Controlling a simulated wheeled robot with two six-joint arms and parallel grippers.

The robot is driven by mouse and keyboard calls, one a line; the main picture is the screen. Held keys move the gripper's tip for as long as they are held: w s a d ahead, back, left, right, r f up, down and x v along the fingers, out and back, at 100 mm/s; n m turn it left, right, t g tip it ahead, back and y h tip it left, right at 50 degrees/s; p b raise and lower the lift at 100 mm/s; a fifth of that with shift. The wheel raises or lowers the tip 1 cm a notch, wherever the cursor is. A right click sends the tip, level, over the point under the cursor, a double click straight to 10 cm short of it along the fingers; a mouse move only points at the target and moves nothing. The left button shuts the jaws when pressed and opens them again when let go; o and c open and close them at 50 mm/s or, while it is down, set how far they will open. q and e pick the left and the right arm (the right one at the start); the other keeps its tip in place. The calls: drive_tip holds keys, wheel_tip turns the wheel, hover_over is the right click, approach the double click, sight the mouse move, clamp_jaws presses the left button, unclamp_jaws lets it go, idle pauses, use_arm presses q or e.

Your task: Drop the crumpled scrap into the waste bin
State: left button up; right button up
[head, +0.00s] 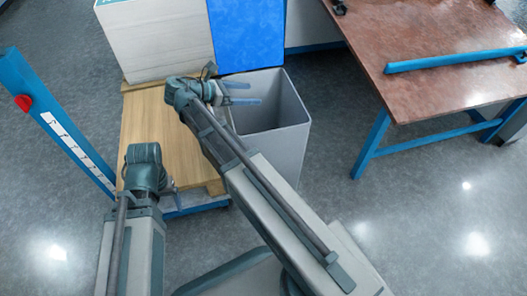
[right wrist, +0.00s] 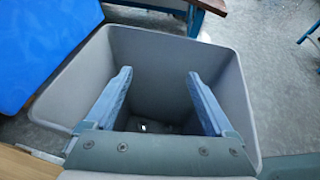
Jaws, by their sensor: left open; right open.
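The grey waste bin (head: 278,152) stands at the centre of the head view, and its walls fill most of the right wrist view (right wrist: 240,90). My right gripper (head: 254,94) is over the bin's mouth. Its two blue fingers are apart with nothing between them, as the right wrist view (right wrist: 158,74) also shows. A small pale spot (right wrist: 143,127) shows low inside the bin; I cannot tell whether it is the crumpled scrap. No scrap is otherwise clear. My left gripper (head: 172,186) is over the wooden boards at the left, mostly hidden by its own wrist.
A wooden-topped pallet or cart (head: 150,125) carries a pale stack (head: 155,40) left of the bin. A blue panel (head: 247,35) stands behind the bin. A blue post (head: 60,125) is at far left. A reddish table (head: 430,40) with a blue bar (head: 455,60) is at right. Floor between is clear.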

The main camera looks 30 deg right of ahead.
drive_tip(key=p+v, duration=0.2)
drive_tip(key=v, duration=0.6)
drive_tip(key=shift+a, duration=0.2)
drive_tip(key=shift+d, duration=0.1)
drive_tip(key=w+b+x, duration=0.1)
drive_tip(key=b+x, duration=0.3)
drive_tip(key=x, duration=0.9)
drive_tip(key=shift+s+d, duration=0.3)
drive_tip(key=shift+s, duration=0.25)
drive_tip(key=shift+b, duration=0.3)
